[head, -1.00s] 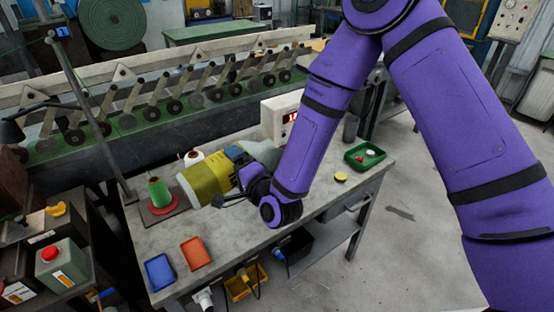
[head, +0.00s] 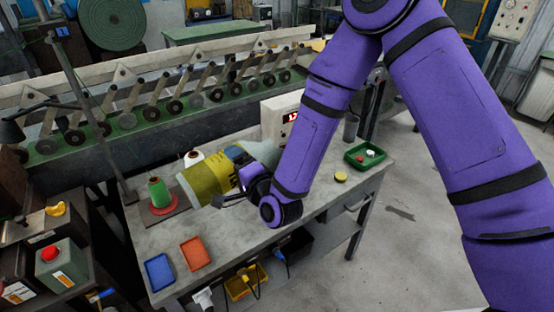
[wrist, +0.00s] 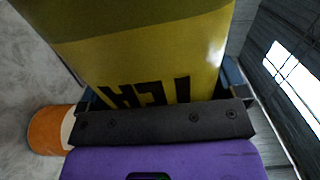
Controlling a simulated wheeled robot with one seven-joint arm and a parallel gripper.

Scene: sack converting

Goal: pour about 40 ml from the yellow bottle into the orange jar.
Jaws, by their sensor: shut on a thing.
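My gripper (head: 243,172) is shut on the yellow bottle (head: 205,181) and holds it above the workbench. In the wrist view the bottle's yellow label (wrist: 150,65) with black letters fills the space beyond the jaws. The orange jar (wrist: 46,131) shows at the lower left of the wrist view, partly covered by my gripper. I cannot make it out in the head view.
On the workbench (head: 235,258) are a green thread cone (head: 159,192) on a red base, a blue tray (head: 159,272), an orange tray (head: 195,253), a yellow disc (head: 341,177) and a green tray (head: 369,155) with small items.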

